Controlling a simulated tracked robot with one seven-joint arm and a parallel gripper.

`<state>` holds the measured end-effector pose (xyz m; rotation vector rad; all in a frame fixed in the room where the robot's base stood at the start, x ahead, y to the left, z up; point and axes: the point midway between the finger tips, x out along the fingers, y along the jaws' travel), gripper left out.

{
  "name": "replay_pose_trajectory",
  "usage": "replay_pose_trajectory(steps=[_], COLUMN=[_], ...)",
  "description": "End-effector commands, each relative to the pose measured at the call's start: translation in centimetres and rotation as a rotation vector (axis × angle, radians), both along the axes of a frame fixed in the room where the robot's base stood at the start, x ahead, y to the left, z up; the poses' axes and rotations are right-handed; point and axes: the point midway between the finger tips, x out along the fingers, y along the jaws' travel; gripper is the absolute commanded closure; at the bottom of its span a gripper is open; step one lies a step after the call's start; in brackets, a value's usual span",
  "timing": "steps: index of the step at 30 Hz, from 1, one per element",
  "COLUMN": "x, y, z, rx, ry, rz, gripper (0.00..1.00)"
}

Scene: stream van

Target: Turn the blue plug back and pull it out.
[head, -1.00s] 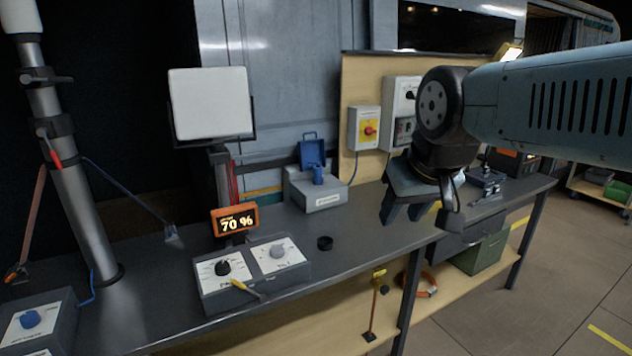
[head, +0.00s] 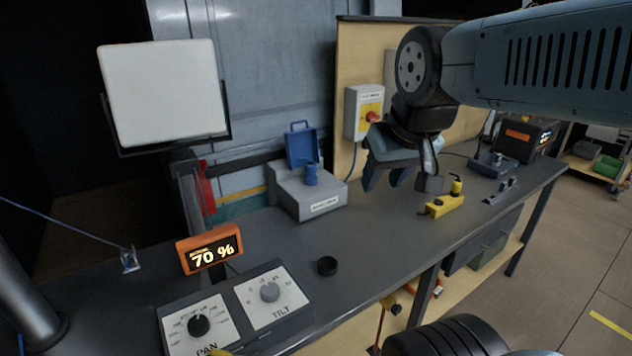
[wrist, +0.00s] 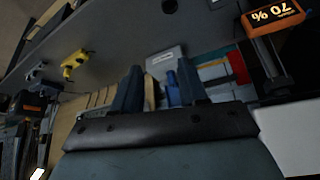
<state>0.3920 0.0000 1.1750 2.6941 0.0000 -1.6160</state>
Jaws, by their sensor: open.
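The box's blue lid (head: 301,145) is raised behind the plug. My gripper (head: 394,184) is open and empty, in the air above the bench, to the right of the plug and apart from it in the head view. In the wrist view, my two fingers (wrist: 158,92) point toward the box (wrist: 165,62), and the blue plug (wrist: 172,88) shows beyond them, near the right finger. That finger hides part of it.
A pan and tilt panel (head: 237,312), an orange 70 % display (head: 210,250) and a white lamp panel (head: 163,92) stand to the left. A yellow device (head: 444,204) sits to the right. The bench between box and yellow device is clear.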

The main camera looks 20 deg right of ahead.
Motion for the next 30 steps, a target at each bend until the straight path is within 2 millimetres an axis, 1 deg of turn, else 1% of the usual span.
replay_pose_trajectory(steps=[7,11,14,16,17,24,30], x=[0.0,0.5,2.1,3.9,4.9,13.2,19.4], y=[0.0,0.0,-0.3,-0.5,-0.6,-1.0,-1.2], z=[0.0,0.0,-0.3,-0.7,-0.9,-3.1,-5.6], rx=[0.000,-0.004,-0.017,-0.031,-0.039,-0.100,-0.132], ry=[0.000,-0.005,-0.025,-0.050,-0.062,-0.191,-0.299], rz=[0.000,0.000,0.004,0.007,0.010,0.044,0.087], gripper=[0.56,0.44,0.34,0.28,0.27,0.27,0.27])
